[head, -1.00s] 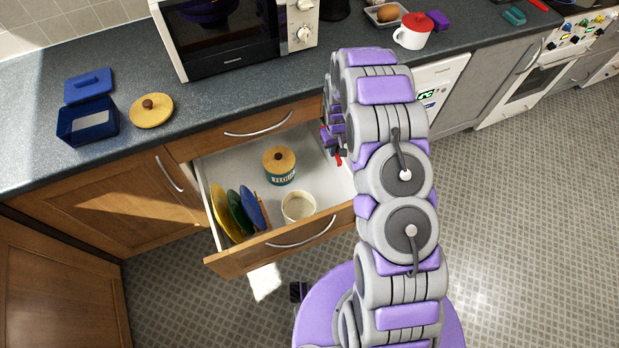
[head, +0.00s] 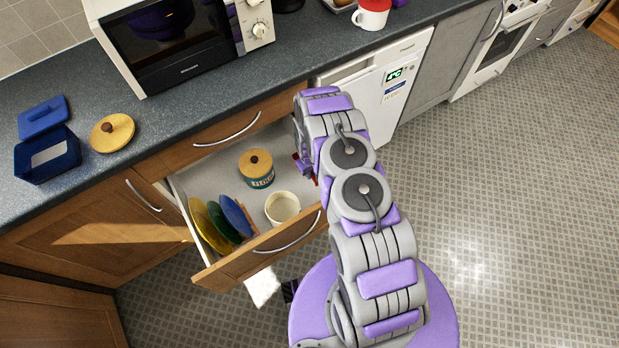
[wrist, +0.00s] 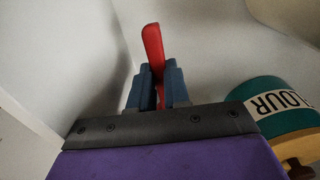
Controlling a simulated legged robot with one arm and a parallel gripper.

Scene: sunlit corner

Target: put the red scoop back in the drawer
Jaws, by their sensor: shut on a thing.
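The red scoop (wrist: 153,48) shows in the wrist view as a red piece standing up between the fingers of my gripper (wrist: 158,88). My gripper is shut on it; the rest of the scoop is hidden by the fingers. Around it are pale inner walls of the open drawer (head: 205,175), near its right side. In the head view only a sliver of red shows beside my gripper (head: 304,168), mostly covered by my arm. I cannot tell whether the scoop touches the drawer floor.
In the drawer stand a flour canister (head: 257,172), also close on the right in the wrist view (wrist: 285,118), a cream cup (head: 282,208), and upright plates (head: 220,222). The counter above holds a microwave (head: 180,45), a blue box (head: 47,157) and a round yellow lid (head: 112,133).

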